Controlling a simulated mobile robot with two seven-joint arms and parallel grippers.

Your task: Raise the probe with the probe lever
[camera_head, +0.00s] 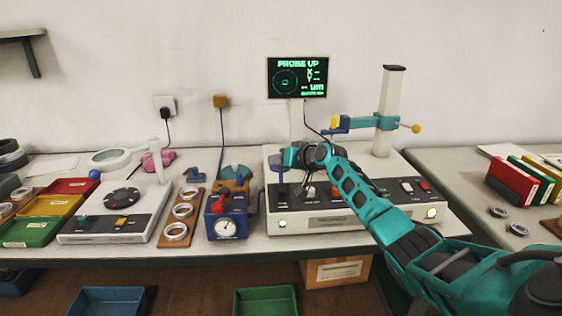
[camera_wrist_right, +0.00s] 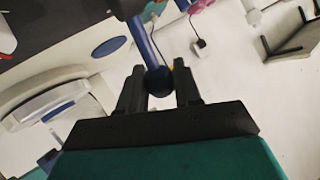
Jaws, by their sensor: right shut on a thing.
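My right gripper (camera_head: 291,157) is over the left part of the white measuring machine (camera_head: 330,220). In the right wrist view its two black fingers (camera_wrist_right: 158,74) are shut on the dark round knob (camera_wrist_right: 159,82) of the probe lever, with the blue lever rod (camera_wrist_right: 146,42) running away from it. In the head view the gripper largely hides the knob. A teal probe arm (camera_head: 358,124) with a yellow block is on the white column (camera_head: 386,115). The screen (camera_head: 297,77) reads "PROBE UP". My left gripper is not in view.
A blue gauge stand (camera_head: 227,218) and a wooden board with several rings (camera_head: 180,213) stand left of the machine. Coloured binders (camera_head: 520,180) and loose rings are on the right table.

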